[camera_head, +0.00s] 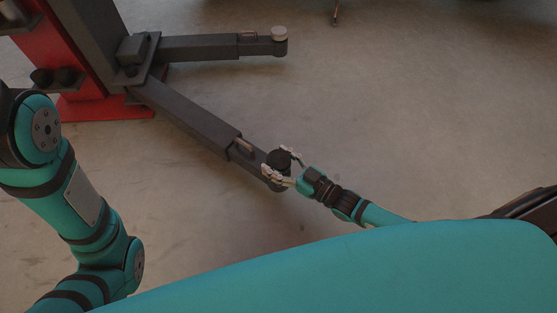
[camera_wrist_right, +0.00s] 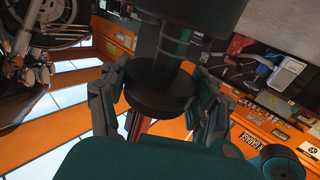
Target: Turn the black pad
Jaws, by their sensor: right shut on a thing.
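The black pad (camera_head: 279,158) is a round disc at the free end of the nearer dark grey lift arm (camera_head: 190,113). My right gripper (camera_head: 279,166) reaches in from the right, with one finger on each side of the pad. In the right wrist view the pad (camera_wrist_right: 160,98) is a dark disc on a short ribbed shaft (camera_wrist_right: 174,45), beside a large dark block. The fingers of my right gripper (camera_wrist_right: 162,100) are shut on the disc's sides. My left arm shows at the left edge of the head view, but its gripper is outside the frame.
A second lift arm (camera_head: 200,47) points right from the red-based column, with a grey pad (camera_head: 279,34) at its end. The concrete floor (camera_head: 420,110) to the right is clear. The wrist view shows an orange cabinet (camera_wrist_right: 265,120) and part of a motorcycle (camera_wrist_right: 25,60).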

